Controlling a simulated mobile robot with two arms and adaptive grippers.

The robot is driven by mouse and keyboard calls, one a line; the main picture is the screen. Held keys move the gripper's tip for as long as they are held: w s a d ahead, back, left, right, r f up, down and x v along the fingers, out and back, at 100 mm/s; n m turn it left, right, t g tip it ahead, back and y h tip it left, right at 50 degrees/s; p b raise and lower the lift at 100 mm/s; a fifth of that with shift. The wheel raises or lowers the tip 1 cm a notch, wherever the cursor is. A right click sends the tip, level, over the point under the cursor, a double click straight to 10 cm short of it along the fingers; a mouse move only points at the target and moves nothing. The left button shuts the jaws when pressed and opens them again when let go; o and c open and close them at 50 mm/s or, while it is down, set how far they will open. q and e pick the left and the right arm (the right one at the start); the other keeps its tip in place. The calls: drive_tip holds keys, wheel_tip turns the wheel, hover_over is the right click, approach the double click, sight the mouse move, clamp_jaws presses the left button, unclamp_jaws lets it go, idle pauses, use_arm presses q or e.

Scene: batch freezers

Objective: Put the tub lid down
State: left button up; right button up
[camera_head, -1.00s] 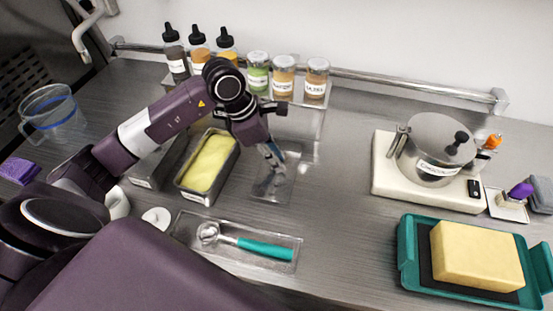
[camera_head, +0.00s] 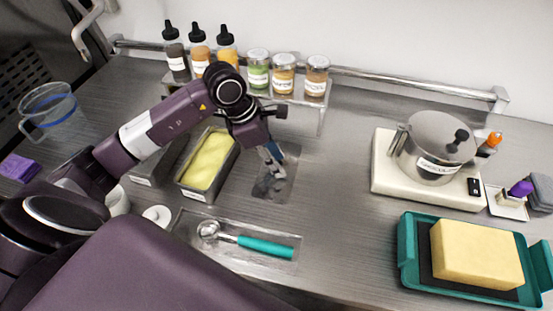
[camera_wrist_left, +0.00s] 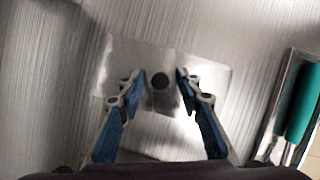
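The tub lid (camera_head: 284,186) is a thin, shiny grey rectangle lying flat on the counter, just right of the tub. My left gripper (camera_head: 272,165) is above the lid, pointing down. The metal tub (camera_head: 207,168) stands uncovered with yellow ice cream (camera_head: 209,161) inside. My right gripper is in no view.
A clear tray (camera_head: 283,258) with a teal-handled scoop (camera_head: 262,246) lies in front of the lid. Several bottles and jars (camera_head: 284,75) stand on a rack behind. The counter between is free.

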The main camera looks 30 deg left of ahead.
use_arm(q)
drive_tip(key=shift+a+r, duration=0.15)
drive_tip(key=shift+r, duration=0.2)
drive_tip(key=b+v, duration=0.2)
drive_tip(key=v, duration=0.9)
drive_tip(key=shift+r, duration=0.3)
drive_tip(key=shift+s, duration=0.15)
drive_tip(key=shift+f, duration=0.1)
